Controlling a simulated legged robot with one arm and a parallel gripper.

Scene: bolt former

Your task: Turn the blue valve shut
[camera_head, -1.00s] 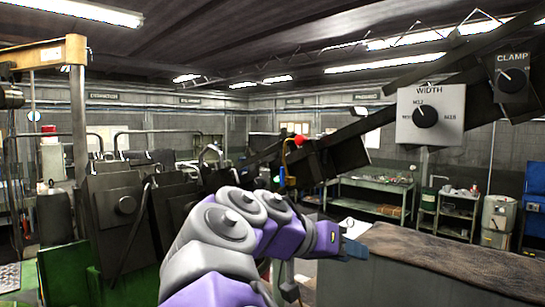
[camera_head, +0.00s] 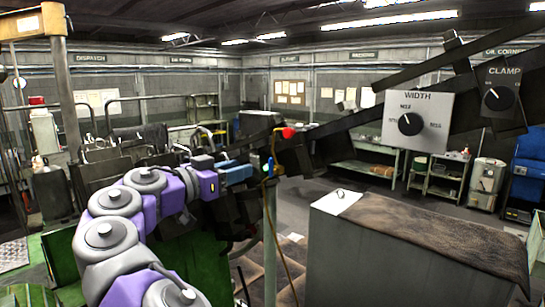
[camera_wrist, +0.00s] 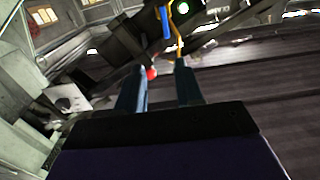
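The blue valve handle (camera_head: 271,166) is a small upright blue piece by a thin yellow pipe (camera_head: 276,205) in the head view. The handle also shows at the top of the wrist view (camera_wrist: 166,22), beside the yellow pipe and a green light. My gripper (camera_head: 252,170) points at it from the left in the head view. How large the gap to the handle is, I cannot tell. In the wrist view my gripper (camera_wrist: 160,70) has its two fingers apart with nothing held between them. The handle appears beyond the fingertips.
A red ball knob (camera_head: 289,132) sits just above the valve. A panel with the WIDTH dial (camera_head: 408,122) and one with the CLAMP dial (camera_head: 499,97) hang at right. A bench with a brown cover (camera_head: 430,225) stands front right. Dark machine parts lie behind my arm.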

